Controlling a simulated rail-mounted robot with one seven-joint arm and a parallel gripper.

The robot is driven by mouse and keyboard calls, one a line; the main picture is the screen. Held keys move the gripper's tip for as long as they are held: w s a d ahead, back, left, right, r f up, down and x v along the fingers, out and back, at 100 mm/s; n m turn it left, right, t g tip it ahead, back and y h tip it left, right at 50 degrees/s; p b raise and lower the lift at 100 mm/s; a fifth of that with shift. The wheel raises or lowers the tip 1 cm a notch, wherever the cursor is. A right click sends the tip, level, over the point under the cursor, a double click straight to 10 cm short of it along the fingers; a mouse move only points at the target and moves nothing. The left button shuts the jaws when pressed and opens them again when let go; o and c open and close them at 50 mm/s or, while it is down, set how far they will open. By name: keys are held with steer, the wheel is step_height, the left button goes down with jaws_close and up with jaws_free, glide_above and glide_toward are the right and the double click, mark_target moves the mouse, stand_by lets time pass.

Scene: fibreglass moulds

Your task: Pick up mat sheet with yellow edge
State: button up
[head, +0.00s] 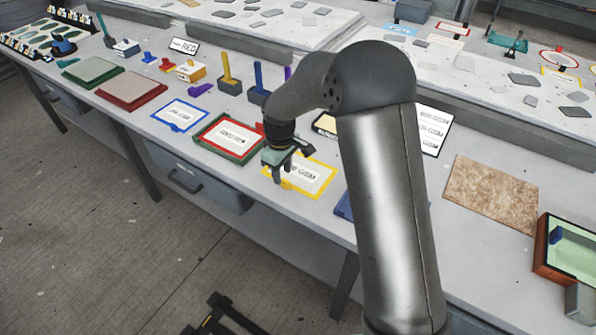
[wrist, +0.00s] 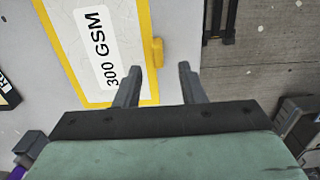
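The mat sheet with the yellow edge (head: 318,186) lies flat on the near side of the table. In the wrist view the sheet (wrist: 78,22) has a white label reading "300 GSM". A small yellow tab (wrist: 157,52) sticks out from its long edge. My gripper (head: 279,178) is over the sheet's near left part in the head view, partly covering it. In the wrist view my gripper (wrist: 158,75) is open and empty; the tab shows ahead of the gap between the fingers. Height above the sheet is hard to tell.
A red-edged sheet in a green frame (head: 203,137) lies left of the yellow-edged sheet, with a blue-edged sheet (head: 162,118) beyond it. Coloured upright handles (head: 227,70) stand behind. A brown mat (head: 470,190) lies to the right. The table's front edge is close.

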mark_target(284, 180)
step_height(284, 180, down, 3)
steer(key=shift+d+f, duration=0.15)
steer(key=shift+f, duration=0.05)
steer(key=shift+c, duration=0.3)
jaws_close()
steer(key=shift+r, duration=0.1)
steer(key=shift+r, duration=0.5)
steer(key=s+a+r+b, duration=0.3)
steer(key=s+a+r, duration=0.2)
steer(key=s+r, duration=0.7)
steer(key=shift+s, duration=0.55)
